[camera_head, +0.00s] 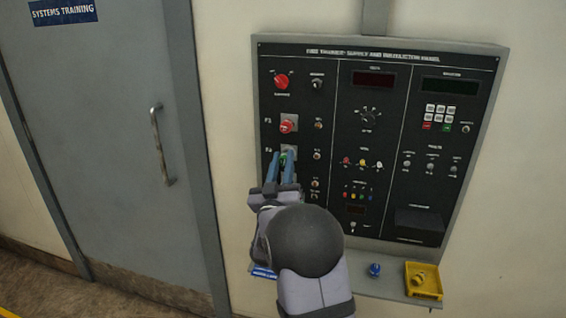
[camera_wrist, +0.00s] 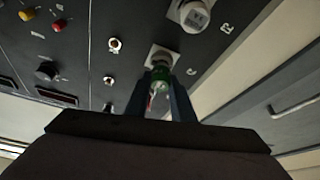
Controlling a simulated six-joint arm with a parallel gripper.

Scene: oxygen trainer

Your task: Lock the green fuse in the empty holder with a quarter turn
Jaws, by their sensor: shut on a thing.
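The green fuse (camera_head: 283,158) is between the blue fingers of my gripper (camera_head: 281,168), at the lower holder (camera_head: 290,149) on the panel's left side. The wrist view shows the green fuse (camera_wrist: 160,76) held between both fingertips, with its far end at the square holder plate (camera_wrist: 161,56). It looks in line with the holder. How deep it sits and how far it is turned cannot be told. My gripper (camera_wrist: 161,92) is shut on the fuse. The fingers hide part of the holder in the head view.
A red fuse (camera_head: 287,126) sits in the holder just above. Small switches (camera_head: 317,155) stand close to the right of the fingers. The shelf below bears a blue piece (camera_head: 375,269) and a yellow tray (camera_head: 437,293) with a yellowish piece in it. A grey door (camera_head: 100,120) is at left.

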